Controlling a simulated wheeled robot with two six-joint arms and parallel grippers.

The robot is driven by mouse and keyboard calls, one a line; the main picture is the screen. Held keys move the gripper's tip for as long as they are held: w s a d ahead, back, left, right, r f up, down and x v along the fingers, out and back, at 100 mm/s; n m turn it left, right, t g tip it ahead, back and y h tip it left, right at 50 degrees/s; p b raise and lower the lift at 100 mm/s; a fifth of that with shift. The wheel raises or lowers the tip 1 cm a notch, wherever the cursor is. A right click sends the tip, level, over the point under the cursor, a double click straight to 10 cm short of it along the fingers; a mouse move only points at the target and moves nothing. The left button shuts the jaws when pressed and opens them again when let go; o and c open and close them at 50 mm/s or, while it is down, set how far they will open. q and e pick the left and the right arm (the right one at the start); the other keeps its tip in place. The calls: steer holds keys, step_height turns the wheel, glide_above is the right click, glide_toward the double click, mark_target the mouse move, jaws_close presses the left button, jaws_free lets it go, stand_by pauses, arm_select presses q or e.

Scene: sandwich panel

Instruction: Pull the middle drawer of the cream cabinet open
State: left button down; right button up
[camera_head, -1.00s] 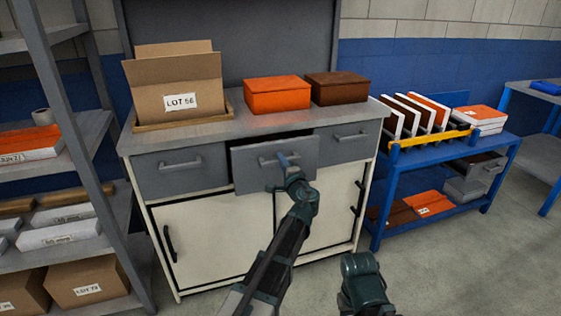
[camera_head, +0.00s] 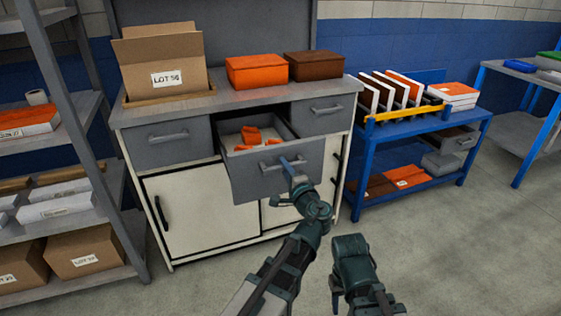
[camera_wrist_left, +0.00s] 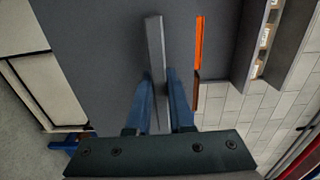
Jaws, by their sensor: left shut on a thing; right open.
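The cream cabinet (camera_head: 205,218) has a row of grey drawers under its grey top. Its middle drawer (camera_head: 245,184) stands well out from the front, and orange pieces (camera_head: 251,135) lie inside it. My left gripper (camera_head: 291,166) is shut on the middle drawer's handle (camera_head: 268,166). In the left wrist view, the blue fingers of the left gripper (camera_wrist_left: 168,100) sit on both sides of the handle bar (camera_wrist_left: 155,60). My right gripper (camera_head: 352,262) is low in the head view, in front of the cabinet and apart from it; its fingertips are hidden.
An open cardboard box (camera_head: 165,65), an orange box (camera_head: 257,73) and a brown box (camera_head: 314,65) stand on the cabinet top. A grey shelf rack (camera_head: 88,140) is at the left. A blue cart (camera_head: 420,130) is close at the right. Floor in front is clear.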

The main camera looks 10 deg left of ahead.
arm_select(q)
steer(key=shift+v, duration=0.85)
arm_select(e)
steer(key=shift+s+d, duration=0.15)
steer(key=shift+s, duration=0.05)
arm_select(q)
steer(key=c, duration=0.8)
jaws_free()
